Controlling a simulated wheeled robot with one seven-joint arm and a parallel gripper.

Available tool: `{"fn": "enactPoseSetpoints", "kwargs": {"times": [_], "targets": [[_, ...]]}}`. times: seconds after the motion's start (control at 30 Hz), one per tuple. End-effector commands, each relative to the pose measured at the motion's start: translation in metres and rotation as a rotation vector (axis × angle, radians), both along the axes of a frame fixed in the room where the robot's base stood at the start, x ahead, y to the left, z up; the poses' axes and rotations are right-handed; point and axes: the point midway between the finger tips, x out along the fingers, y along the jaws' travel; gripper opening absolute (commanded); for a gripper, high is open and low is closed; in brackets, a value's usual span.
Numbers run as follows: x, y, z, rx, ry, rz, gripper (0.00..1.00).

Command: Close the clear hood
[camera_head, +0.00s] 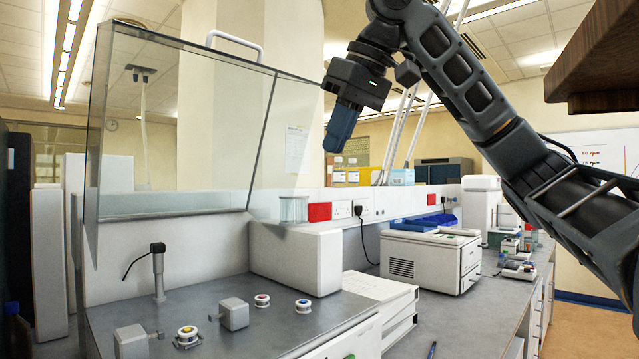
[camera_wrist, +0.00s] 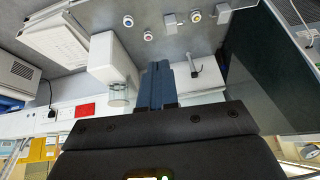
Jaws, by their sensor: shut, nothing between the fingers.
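The clear hood (camera_head: 180,120) is a transparent box-like cover with a white handle (camera_head: 235,44) along its top edge. It stands raised, tilted up above the grey work surface (camera_head: 240,325) of a white apparatus. My gripper (camera_head: 341,132) is in the air to the right of the hood's upper right edge, fingers pointing down. Its blue fingers are shut with nothing between them. In the head view it appears apart from the handle. In the wrist view the shut fingers (camera_wrist: 157,86) show in the middle, with the work surface beyond; the handle is not seen there.
On the work surface are round fittings with coloured centres (camera_head: 187,336), grey blocks (camera_head: 234,313) and a small post (camera_head: 158,272). A white block (camera_head: 296,262) stands at its back right. A white instrument (camera_head: 430,257) is on the bench further right. A brown shelf (camera_head: 595,60) hangs upper right.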

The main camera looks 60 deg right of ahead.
Motion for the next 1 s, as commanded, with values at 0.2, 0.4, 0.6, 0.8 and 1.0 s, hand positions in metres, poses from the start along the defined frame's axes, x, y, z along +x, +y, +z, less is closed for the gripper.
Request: {"fn": "enactPoseSetpoints", "kwargs": {"times": [0.2,0.4,0.6,0.8,1.0], "targets": [[0.003,-0.004,-0.014,0.008,0.019,0.0,0.0],[0.02,-0.007,-0.045,0.009,0.017,0.001,0.0],[0.037,-0.011,-0.079,0.007,0.017,-0.004,0.0],[0.036,-0.009,-0.109,0.005,0.014,-0.003,0.0],[0.032,-0.007,-0.125,0.005,0.014,-0.003,0.0]]}}
